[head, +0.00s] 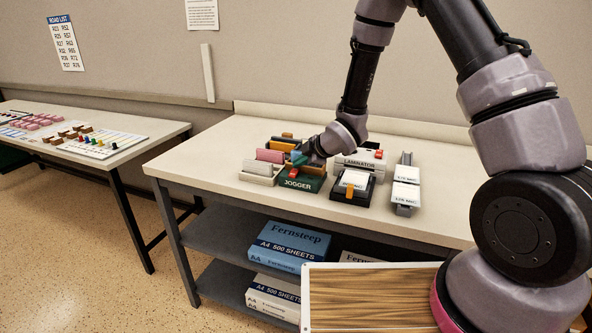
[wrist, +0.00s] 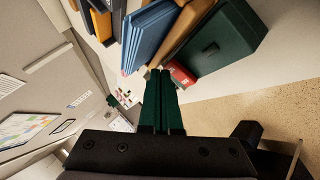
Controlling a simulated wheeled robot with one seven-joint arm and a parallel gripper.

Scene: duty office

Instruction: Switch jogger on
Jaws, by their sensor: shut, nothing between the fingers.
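The jogger (head: 300,184) is a dark green box with its name on the front, on the table among the paper racks. Its red switch (head: 293,173) sits on its left front part. In the wrist view the jogger's green body (wrist: 222,42) fills the upper right, and the red switch (wrist: 182,75) is right beside my fingertips. My gripper (wrist: 160,74) has its green fingers shut with nothing between them. In the head view my gripper (head: 297,158) is low over the jogger. I cannot tell whether the fingertips touch the switch, or which way it is set.
The laminator (head: 358,162) stands right of the jogger, with a black device (head: 352,188) in front and label cards (head: 405,185) further right. Blue sheets (wrist: 150,35) stand close to my fingers.

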